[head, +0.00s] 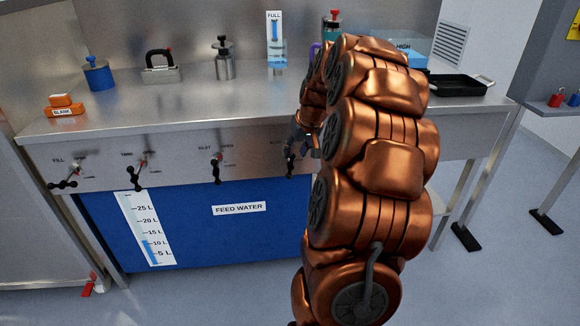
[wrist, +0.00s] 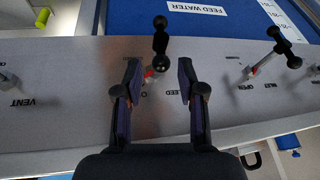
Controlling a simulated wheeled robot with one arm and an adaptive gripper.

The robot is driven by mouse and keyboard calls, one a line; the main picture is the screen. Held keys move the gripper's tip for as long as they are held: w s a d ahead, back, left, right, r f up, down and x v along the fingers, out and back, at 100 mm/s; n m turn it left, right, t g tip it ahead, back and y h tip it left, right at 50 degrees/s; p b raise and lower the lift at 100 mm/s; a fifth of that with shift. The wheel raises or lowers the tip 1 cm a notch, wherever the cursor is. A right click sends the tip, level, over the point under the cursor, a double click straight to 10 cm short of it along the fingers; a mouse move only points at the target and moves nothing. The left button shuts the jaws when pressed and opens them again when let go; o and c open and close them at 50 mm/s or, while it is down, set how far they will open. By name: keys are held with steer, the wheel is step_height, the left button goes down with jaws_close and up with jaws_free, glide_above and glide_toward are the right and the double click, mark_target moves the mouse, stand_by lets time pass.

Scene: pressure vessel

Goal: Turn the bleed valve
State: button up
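The bleed valve has a black knobbed handle (wrist: 160,42) on the steel panel, with a small red mark at its base in the wrist view. Its label is partly covered by a finger; "LEED" is readable. In the head view the handle (head: 290,166) hangs down below the panel's right part, partly hidden by my gripper (head: 303,140). In the wrist view my gripper (wrist: 159,70) is open, with one finger on each side of the valve's base and lower handle. Gaps show on both sides, and neither finger visibly touches it.
Similar fill (head: 62,182), tank (head: 138,174) and inlet (head: 216,168) handles stick out along the panel to the left. The blue feed water tank (head: 190,240) lies below. Several items stand on the steel worktop (head: 190,98) above. My arm hides the panel's right part.

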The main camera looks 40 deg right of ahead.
mark_target(292, 160)
steer(key=x, duration=0.7)
steer(key=shift+a+f+b, duration=0.1)
steer(key=shift+f+b, duration=0.05)
steer(key=shift+b, duration=0.2)
jaws_close()
